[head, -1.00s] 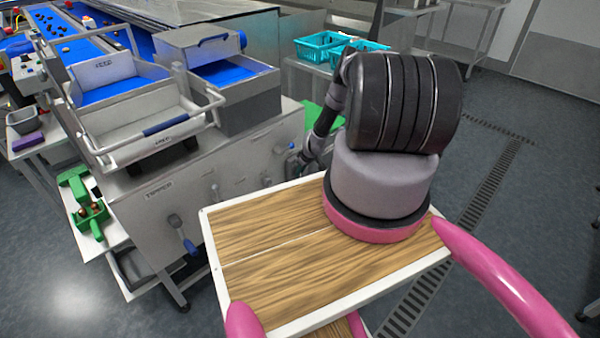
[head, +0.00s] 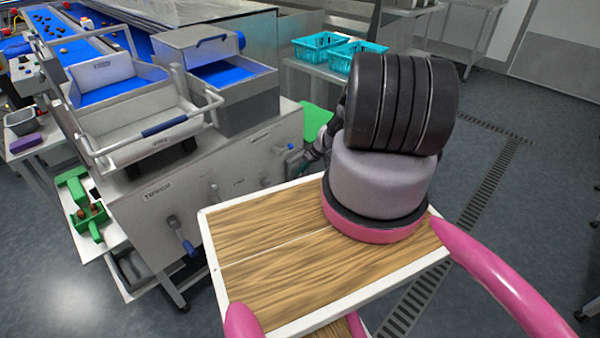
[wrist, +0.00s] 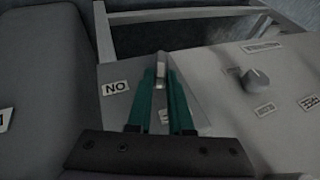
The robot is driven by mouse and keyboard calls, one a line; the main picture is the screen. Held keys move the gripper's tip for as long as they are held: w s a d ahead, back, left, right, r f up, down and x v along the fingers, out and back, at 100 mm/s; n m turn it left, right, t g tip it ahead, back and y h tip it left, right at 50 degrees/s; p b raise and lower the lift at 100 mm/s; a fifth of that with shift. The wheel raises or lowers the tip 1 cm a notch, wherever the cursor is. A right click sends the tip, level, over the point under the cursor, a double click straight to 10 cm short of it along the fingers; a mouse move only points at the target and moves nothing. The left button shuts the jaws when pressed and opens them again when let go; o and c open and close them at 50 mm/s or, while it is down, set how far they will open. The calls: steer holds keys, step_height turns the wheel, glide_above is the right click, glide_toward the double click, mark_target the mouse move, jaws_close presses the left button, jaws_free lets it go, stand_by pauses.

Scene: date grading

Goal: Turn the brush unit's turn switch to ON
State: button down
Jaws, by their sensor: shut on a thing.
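In the wrist view, my gripper (wrist: 162,84) has two green fingers, shut on the narrow grey handle of the turn switch (wrist: 161,58). The handle points away from me, up the picture. A label (wrist: 115,88), which reads as ON turned upside down, is on the pale panel left of the fingers. Another small label (wrist: 164,116) is partly hidden between the fingers. In the head view, my own arm hides the gripper and the switch.
A round knob (wrist: 258,79) with several labels around it sits right of my gripper. A grey frame bar (wrist: 185,16) crosses behind, and a dark grey body (wrist: 45,85) stands close on the left. In the head view, the tipper machine (head: 165,225) stands left of my arm.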

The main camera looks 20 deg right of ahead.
steer(key=shift+w+d+f+y, duration=0.1)
steer(key=shift+d+y, duration=0.15)
steer(key=shift+y, duration=0.55)
steer(key=c, duration=0.8)
jaws_free()
steer(key=shift+d, duration=0.1)
steer(key=shift+g, duration=0.3)
steer(key=v, duration=1)
steer(key=shift+d+r, duration=0.1)
steer(key=shift+r, duration=0.2)
